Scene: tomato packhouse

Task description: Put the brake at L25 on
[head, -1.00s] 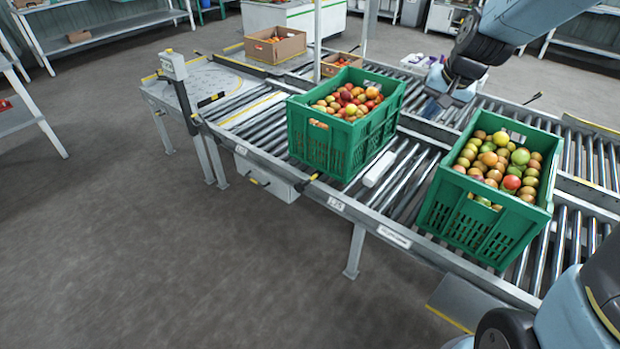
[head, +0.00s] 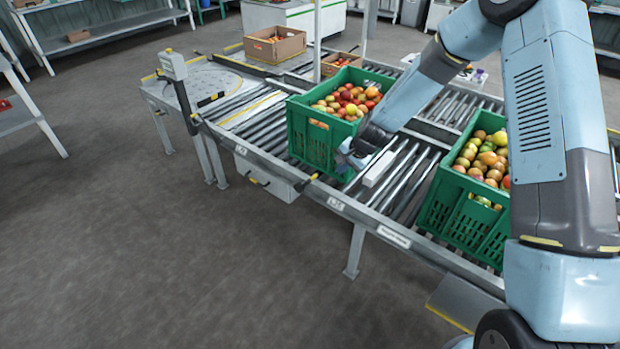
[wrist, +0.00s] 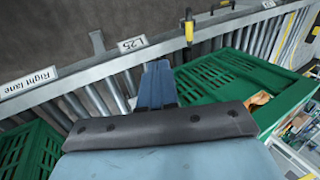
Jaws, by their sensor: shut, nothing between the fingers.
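The L25 label (wrist: 131,43) is on the near rail of the roller conveyor in the wrist view; it also shows in the head view (head: 335,203). A lever with a yellow and black handle (wrist: 188,30) sticks out from that rail beside the label; it also shows in the head view (head: 308,183), left of the label. I cannot tell its setting. A white bar (head: 379,169) lies among the rollers between two crates. My gripper (head: 346,160) is shut and empty above the rollers, close to the left crate; its fingers show in the wrist view (wrist: 157,85), apart from the lever.
A green crate of tomatoes (head: 330,150) stands left of my gripper, another (head: 467,215) to the right, partly hidden by my arm. Another lever (head: 257,182) is farther left along the rail. The floor in front is clear.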

